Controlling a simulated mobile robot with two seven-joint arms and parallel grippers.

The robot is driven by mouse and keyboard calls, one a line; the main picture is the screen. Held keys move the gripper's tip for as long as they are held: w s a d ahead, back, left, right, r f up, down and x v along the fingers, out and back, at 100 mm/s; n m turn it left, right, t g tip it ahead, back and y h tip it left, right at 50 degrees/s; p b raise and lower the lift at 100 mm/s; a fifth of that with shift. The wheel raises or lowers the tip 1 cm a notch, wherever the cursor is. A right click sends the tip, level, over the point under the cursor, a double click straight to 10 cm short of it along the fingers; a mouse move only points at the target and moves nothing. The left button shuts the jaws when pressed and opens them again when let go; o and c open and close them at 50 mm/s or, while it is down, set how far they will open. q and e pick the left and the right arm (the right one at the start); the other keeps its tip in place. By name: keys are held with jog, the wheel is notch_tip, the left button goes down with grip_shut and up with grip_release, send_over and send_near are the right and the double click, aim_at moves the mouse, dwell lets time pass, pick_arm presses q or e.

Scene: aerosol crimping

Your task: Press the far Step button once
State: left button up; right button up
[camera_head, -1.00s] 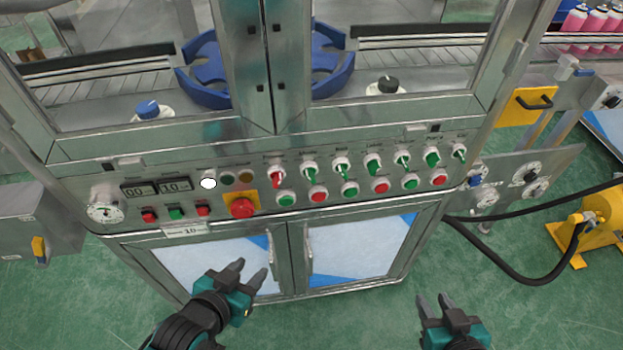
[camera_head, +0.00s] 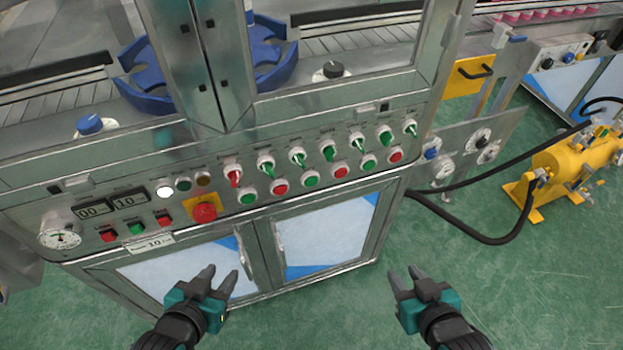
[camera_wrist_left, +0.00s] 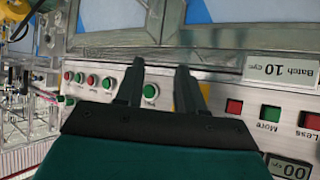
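The control panel carries a lower row of round green and red buttons. Its leftmost green button (camera_head: 248,198) is near the middle, and the rightmost red button (camera_head: 395,156) is at the right end. The small labels are unreadable, so I cannot tell which is the far Step button. My left gripper (camera_head: 220,273) is open and empty, in front of the cabinet doors below the panel. In the left wrist view, a green button (camera_wrist_left: 150,91) shows between its open fingers, apart from them. My right gripper (camera_head: 403,272) is open and empty, right of the doors.
A red mushroom button (camera_head: 205,211) on a yellow plate sits left of the row. Rotary switches (camera_head: 297,157) stick out above the buttons. Door handles (camera_head: 243,256) protrude below. A yellow machine (camera_head: 580,165) with a black hose stands right; green floor is clear in front.

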pick_arm(q)
grip_shut()
jog(key=shift+w, duration=0.15)
dwell(0.5)
dwell(0.8)
